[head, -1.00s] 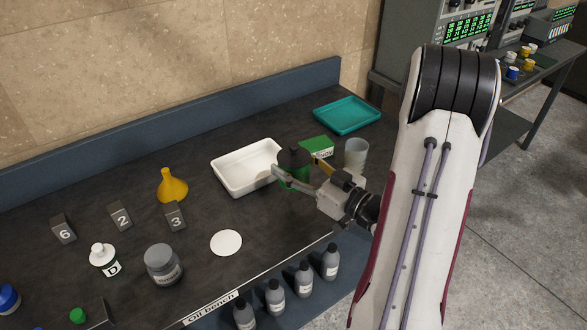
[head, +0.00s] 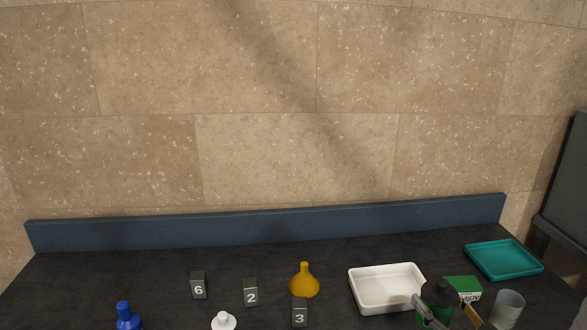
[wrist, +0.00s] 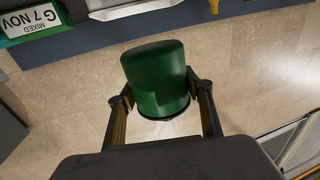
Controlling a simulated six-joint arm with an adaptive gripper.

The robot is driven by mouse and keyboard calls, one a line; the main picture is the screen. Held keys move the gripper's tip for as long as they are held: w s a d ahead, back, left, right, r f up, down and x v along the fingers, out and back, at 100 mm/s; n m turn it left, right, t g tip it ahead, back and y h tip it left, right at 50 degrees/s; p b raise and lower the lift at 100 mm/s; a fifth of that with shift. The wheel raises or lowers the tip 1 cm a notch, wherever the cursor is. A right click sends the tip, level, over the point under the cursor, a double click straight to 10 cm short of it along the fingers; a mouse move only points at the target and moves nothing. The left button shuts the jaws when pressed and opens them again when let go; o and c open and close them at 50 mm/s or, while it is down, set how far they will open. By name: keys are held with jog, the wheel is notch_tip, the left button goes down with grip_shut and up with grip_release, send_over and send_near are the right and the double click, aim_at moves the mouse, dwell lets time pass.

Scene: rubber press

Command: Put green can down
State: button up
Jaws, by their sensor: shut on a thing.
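The green can (wrist: 155,78) is between the two fingers of my gripper (wrist: 160,100) in the wrist view, and the gripper is shut on it. In the head view the can shows a dark top (head: 438,293) at the bottom right, in front of the white tray's right end. My gripper (head: 448,318) is partly cut off by the bottom edge there. The can's base is out of the head view, so I cannot tell whether it touches the bench.
The white tray (head: 352,289) is left of the can. A green labelled box (head: 463,284) is close behind-right, with a clear beaker (head: 507,308) further right. A teal tray (head: 503,260) is at back right.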

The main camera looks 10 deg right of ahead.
jog(key=w+d+m+h, duration=0.2)
jog(key=d+m+h, duration=0.1)
jog(key=d+h, duration=0.3)
jog(key=w+a+m+h, duration=0.2)
jog(key=w+h, duration=0.1)
jog(key=w, duration=0.3)
jog(key=w+a+n+y, duration=0.1)
jog(key=w+a+y, duration=0.1)
jog(key=a, duration=1)
jog(key=w+a+n+y, duration=0.1)
jog(key=w+a+y, duration=0.2)
jog(key=a, duration=0.9)
jog(key=shift+w, duration=0.55)
